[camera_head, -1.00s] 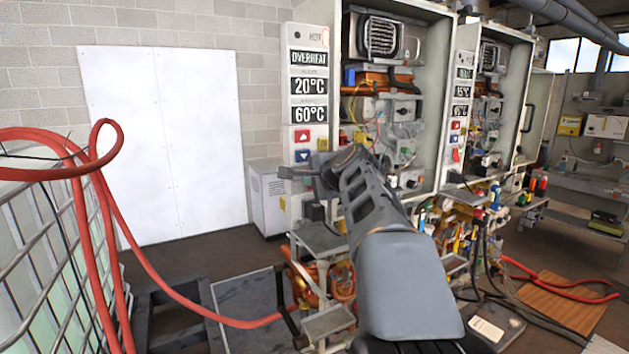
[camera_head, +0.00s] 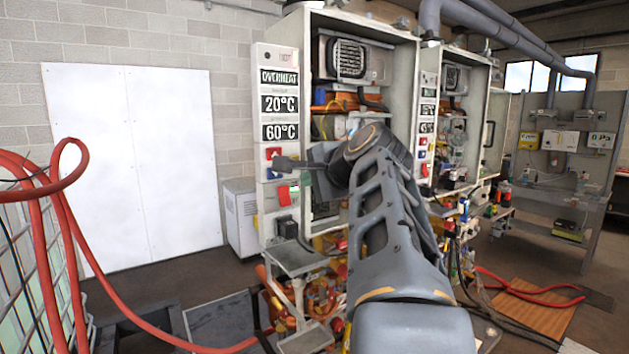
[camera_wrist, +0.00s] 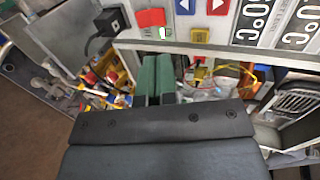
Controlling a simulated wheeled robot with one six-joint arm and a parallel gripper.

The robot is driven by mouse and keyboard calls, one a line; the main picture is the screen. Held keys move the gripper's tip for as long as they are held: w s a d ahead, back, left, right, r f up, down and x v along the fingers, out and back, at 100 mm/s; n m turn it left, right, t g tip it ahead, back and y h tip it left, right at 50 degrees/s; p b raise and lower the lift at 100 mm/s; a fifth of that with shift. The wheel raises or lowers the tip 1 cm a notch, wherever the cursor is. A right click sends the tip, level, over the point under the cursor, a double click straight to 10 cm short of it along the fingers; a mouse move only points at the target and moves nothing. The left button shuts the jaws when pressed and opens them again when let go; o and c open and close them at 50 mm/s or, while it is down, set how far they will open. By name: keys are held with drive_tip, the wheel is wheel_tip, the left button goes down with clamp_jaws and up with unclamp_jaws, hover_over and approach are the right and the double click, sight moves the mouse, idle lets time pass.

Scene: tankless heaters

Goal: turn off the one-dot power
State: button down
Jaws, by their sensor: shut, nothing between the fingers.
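The left heater's front panel (camera_head: 281,82) shows OVERHEAT, 20°C and 60°C. Low on it is a red power switch (camera_head: 284,194), also at the top of the wrist view (camera_wrist: 151,18), with a small green-lit patch beside it. The right heater's panel (camera_head: 429,92) has a similar red switch (camera_head: 421,168), small and far.
A black plug (camera_wrist: 110,20) with its cable sits beside the red switch. Blue and red arrow buttons (camera_wrist: 198,7) are on its other side. The open heater cabinet (camera_head: 310,110) holds exposed wiring. A small metal step shelf (camera_head: 297,259) stands below. Red hoses (camera_head: 65,225) hang at left.

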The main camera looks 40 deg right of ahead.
sight(287, 202)
drive_tip(key=shift+s+r, duration=0.25)
drive_tip(key=shift+s, duration=0.25)
drive_tip(key=shift+r+p, duration=0.1)
drive_tip(key=shift+p, duration=0.2)
drive_tip(key=shift+s+d+f+g+p, duration=0.25)
drive_tip(key=shift+d+f+g+p, duration=0.3)
drive_tip(key=shift+g+p, duration=0.5)
drive_tip(key=p+x, duration=0.3)
drive_tip(key=x, duration=1.1)
drive_tip(key=shift+w+a+r, duration=0.1)
drive_tip(key=shift+r, duration=0.1)
drive_tip(key=shift+f, duration=0.1)
